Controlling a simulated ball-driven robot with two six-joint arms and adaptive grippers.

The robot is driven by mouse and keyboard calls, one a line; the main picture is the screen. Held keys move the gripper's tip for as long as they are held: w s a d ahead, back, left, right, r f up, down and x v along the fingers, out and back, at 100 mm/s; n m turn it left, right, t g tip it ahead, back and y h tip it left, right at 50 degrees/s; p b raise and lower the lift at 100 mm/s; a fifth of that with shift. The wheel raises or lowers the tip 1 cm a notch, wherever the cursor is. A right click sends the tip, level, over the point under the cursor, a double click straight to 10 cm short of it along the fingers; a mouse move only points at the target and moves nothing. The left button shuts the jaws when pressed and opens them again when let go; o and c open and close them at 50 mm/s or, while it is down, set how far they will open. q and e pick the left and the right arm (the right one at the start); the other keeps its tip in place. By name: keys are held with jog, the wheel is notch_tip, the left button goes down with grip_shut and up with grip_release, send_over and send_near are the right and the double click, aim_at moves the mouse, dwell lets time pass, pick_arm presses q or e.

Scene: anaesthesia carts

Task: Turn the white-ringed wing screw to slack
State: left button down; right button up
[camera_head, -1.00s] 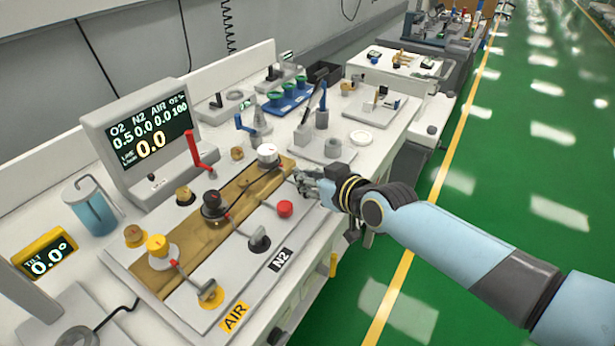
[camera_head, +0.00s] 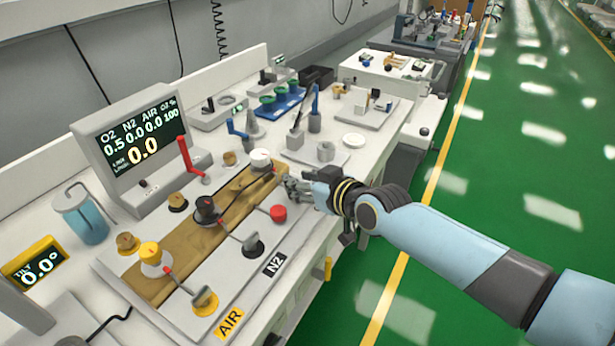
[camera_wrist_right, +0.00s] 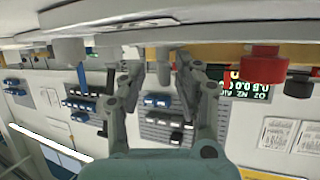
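My right gripper (camera_head: 291,186) is at the right edge of the white panel (camera_head: 190,325), beside a red knob (camera_head: 278,212) and the rod from a white knob (camera_head: 260,159). In the right wrist view, my right gripper (camera_wrist_right: 168,80) has its two fingers apart, with a pale grey post (camera_wrist_right: 163,68) showing between them. I cannot tell whether they touch it. The white-ringed wing screw cannot be made out clearly; my fingers cover that spot in the head view. A yellow-ringed wing screw (camera_head: 204,301) and a dark one (camera_head: 252,245) sit nearer on the panel. My left gripper is out of view.
A red lever (camera_head: 187,156) stands up behind the knobs, near a display (camera_head: 142,146). The black knob (camera_head: 208,210) and yellow knob (camera_head: 152,256) stand on the brown strip. A white disc (camera_head: 354,140) lies farther back. Free green floor (camera_head: 480,215) lies to the right.

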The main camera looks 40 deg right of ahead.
jog(key=v, duration=1.2)
jog(key=shift+d, duration=0.1)
jog(key=a+b, duration=0.1)
jog(key=b, duration=0.3)
jog(key=w+m+h+b, duration=0.1)
jog(key=b, duration=0.3)
jog(key=shift+w+a+f+h, duration=0.1)
jog(key=shift+a+f+h, duration=0.2)
jog(key=shift+a+f, duration=0.1)
jog(key=x, duration=1)
jog(key=shift+w, duration=0.35)
grip_shut()
